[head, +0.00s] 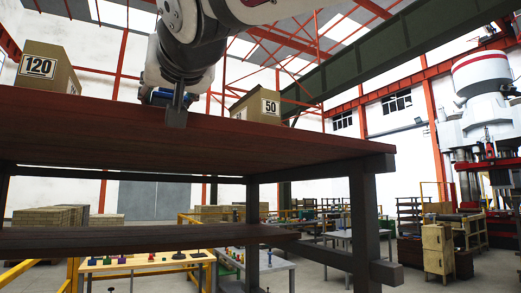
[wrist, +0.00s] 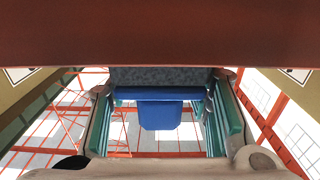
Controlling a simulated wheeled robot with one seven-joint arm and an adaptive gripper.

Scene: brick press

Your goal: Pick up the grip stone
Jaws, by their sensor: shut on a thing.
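The grip stone appears as a small grey block (head: 176,117) at the top front edge of the wooden table in the head view. In the wrist view the grey speckled stone (wrist: 160,76) lies at the far end between the fingers, its upper side cut off by a brown-red surface. My gripper (head: 173,99) hangs over the table edge and is shut on the stone. In the wrist view my gripper (wrist: 160,94) has a green finger on each side. A blue piece (wrist: 160,112) sits between them; I cannot tell whether it belongs to the stone.
The brown-red table (head: 280,143) fills the middle of the head view. A box marked 120 (head: 45,72) stands on it at left, and a box marked 50 (head: 258,105) at right. A lower shelf (head: 130,238) runs beneath. A large press (head: 482,110) stands far right.

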